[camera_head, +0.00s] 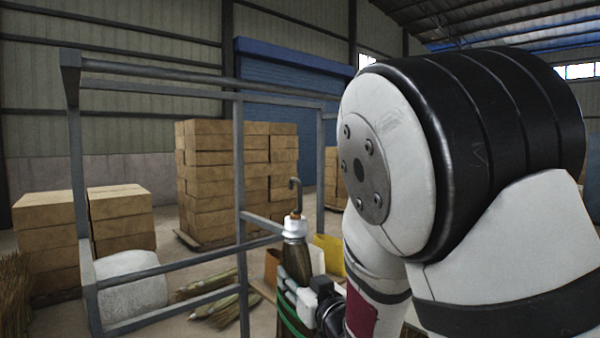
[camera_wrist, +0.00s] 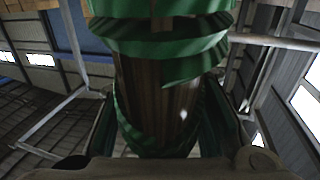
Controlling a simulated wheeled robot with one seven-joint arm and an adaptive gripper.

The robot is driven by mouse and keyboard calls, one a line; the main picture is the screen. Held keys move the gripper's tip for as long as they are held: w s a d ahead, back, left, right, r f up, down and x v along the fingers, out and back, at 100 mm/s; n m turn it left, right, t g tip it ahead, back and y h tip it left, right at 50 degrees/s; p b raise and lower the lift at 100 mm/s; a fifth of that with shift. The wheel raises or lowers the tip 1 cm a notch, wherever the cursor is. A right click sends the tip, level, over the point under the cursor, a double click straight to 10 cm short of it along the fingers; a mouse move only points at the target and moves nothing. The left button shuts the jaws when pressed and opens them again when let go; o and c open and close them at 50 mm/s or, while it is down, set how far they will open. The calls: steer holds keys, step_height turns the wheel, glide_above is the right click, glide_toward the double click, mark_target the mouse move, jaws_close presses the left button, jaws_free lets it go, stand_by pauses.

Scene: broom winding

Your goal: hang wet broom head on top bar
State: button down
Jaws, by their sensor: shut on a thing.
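The broom head (camera_head: 296,255) is a brown bundle with green bands, a white collar and a dark hook at its top. It stands roughly upright in front of the rack in the head view. My gripper (camera_head: 308,300) is shut on it from the right side, partly hidden by my arm. In the wrist view the broom head (camera_wrist: 160,95) fills the middle, with green wrapping around its brown body, between the fingers. The grey metal rack's top bar (camera_head: 150,72) runs well above the hook. The hook is apart from the top bar.
The rack's upright post (camera_head: 240,180) and lower bars (camera_head: 160,270) stand close left of the broom head. Stacked cardboard boxes (camera_head: 215,180) are behind. Brush bundles (camera_head: 215,300), a white roll (camera_head: 130,285) and a yellow box (camera_head: 328,250) are on the floor.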

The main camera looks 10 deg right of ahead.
steer(key=s+r+n+g+y+p, duration=0.15)
steer(key=s+r, duration=0.25)
steer(key=r, duration=0.4)
steer(key=s+r+y+p, duration=0.15)
steer(key=s+r, duration=0.25)
steer(key=r, duration=0.4)
steer(key=s+r+n+g+y+p, duration=0.1)
steer(key=s+r+p, duration=0.25)
steer(key=r, duration=0.45)
steer(key=f+b+x, duration=0.2)
steer(key=b+x, duration=0.6)
steer(key=x, duration=0.8)
steer(key=shift+s+a+f, duration=0.2)
steer(key=shift+s+a, duration=0.1)
steer(key=shift+a, duration=0.05)
steer(key=shift+t, duration=0.25)
steer(key=c, duration=1.1)
jaws_free()
steer(key=shift+o, duration=0.2)
steer(key=shift+f, duration=0.15)
